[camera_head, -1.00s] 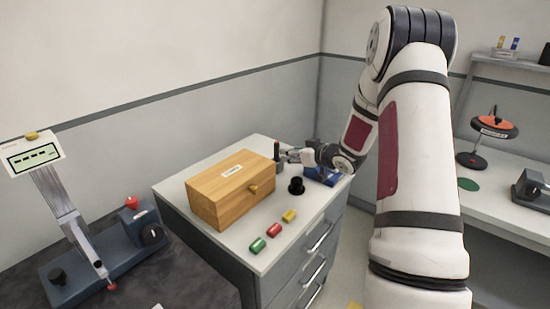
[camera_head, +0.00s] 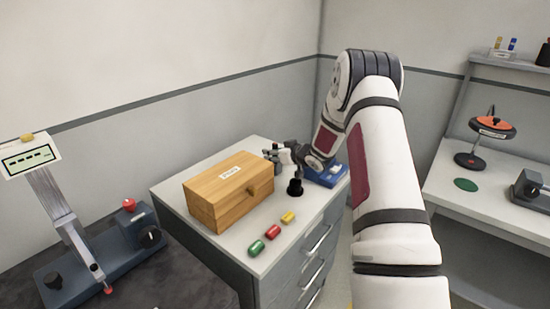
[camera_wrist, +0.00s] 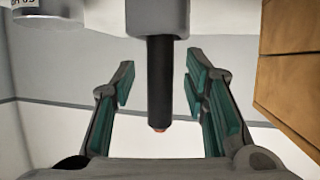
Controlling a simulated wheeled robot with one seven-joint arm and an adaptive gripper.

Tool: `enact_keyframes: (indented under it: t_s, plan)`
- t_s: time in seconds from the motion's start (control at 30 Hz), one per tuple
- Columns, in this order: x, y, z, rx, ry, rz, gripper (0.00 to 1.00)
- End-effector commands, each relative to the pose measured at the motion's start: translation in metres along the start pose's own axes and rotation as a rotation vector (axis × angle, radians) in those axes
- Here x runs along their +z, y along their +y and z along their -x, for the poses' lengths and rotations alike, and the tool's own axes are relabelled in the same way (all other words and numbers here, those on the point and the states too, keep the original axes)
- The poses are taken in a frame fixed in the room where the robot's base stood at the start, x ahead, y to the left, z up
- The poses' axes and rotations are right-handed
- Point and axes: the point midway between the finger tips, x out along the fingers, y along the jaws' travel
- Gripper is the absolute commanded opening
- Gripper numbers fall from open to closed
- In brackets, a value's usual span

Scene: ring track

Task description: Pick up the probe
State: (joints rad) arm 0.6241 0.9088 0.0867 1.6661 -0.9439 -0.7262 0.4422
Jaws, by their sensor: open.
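The probe, as I take it, is a dark rod (camera_wrist: 160,85) with a small orange tip, below a grey block (camera_wrist: 158,15) in the wrist view. My gripper (camera_wrist: 160,75) is open. Its two teal-padded fingers stand on either side of the rod, with a gap on both sides. In the head view my gripper (camera_head: 270,155) is low over the cabinet top, beside the back right end of the wooden box. The probe is too small and covered there to make out clearly.
The wooden box (camera_head: 215,203) stands close beside my gripper. A black cup (camera_head: 295,187), a blue block (camera_head: 328,174) and green, red and yellow pieces (camera_head: 272,232) sit on the cabinet top (camera_head: 225,244). A side table (camera_head: 510,210) is at the right.

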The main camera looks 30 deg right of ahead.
Motion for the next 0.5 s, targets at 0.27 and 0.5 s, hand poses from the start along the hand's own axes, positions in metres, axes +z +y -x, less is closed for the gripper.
enact_keyframes:
  t_s: [0.27,0.5]
  plan:
    - [-0.0002,0.0001,0.0006,0.000,0.000,0.000,0.07]
    - [-0.0005,0.0002,0.0007,0.000,0.000,0.000,0.00]
